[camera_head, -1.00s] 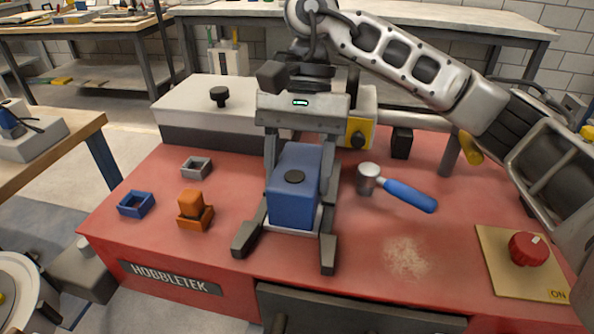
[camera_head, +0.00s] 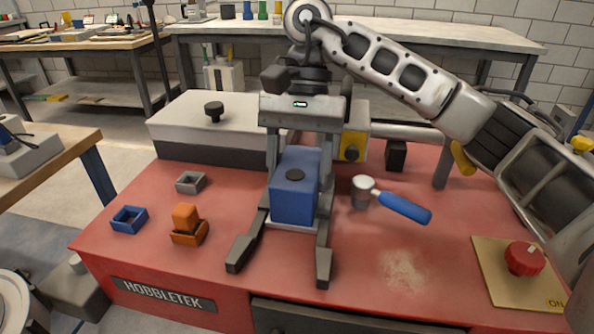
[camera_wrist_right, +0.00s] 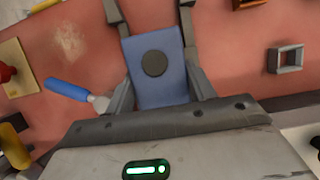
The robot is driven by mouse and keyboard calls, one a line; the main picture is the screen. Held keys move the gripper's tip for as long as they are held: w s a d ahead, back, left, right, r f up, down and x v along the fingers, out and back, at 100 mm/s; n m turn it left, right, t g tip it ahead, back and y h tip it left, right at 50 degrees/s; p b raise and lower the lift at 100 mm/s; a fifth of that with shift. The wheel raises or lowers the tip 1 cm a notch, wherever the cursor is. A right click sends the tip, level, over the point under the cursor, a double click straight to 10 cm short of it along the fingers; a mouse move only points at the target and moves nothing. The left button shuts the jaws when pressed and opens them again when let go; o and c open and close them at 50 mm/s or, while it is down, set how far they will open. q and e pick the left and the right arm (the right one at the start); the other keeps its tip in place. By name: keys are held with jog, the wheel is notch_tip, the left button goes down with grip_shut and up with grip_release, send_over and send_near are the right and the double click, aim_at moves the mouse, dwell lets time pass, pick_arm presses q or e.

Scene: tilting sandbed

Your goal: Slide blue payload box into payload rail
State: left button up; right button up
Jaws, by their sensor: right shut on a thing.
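The blue payload box (camera_head: 292,203), with a round black knob on top, stands upright between two grey bars of the payload rail (camera_head: 247,240). The bars spread apart at their near ends, in front of the box. My right gripper (camera_head: 299,165) points down from behind and above, its fingers shut on the box's left and right sides. The box also shows in the right wrist view (camera_wrist_right: 157,82), between the fingers. The far end of the rail is hidden behind the box and gripper. My left gripper is not in view.
A hammer with a blue handle (camera_head: 403,207) lies close right of the rail. An orange block (camera_head: 185,217), a blue socket (camera_head: 129,220) and a grey socket (camera_head: 190,182) sit left. A grey case (camera_head: 180,125) stands behind. A red knob (camera_head: 524,259) is at right.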

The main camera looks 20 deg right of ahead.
jog(key=shift+w+f, duration=0.15)
jog(key=shift+w, duration=0.1)
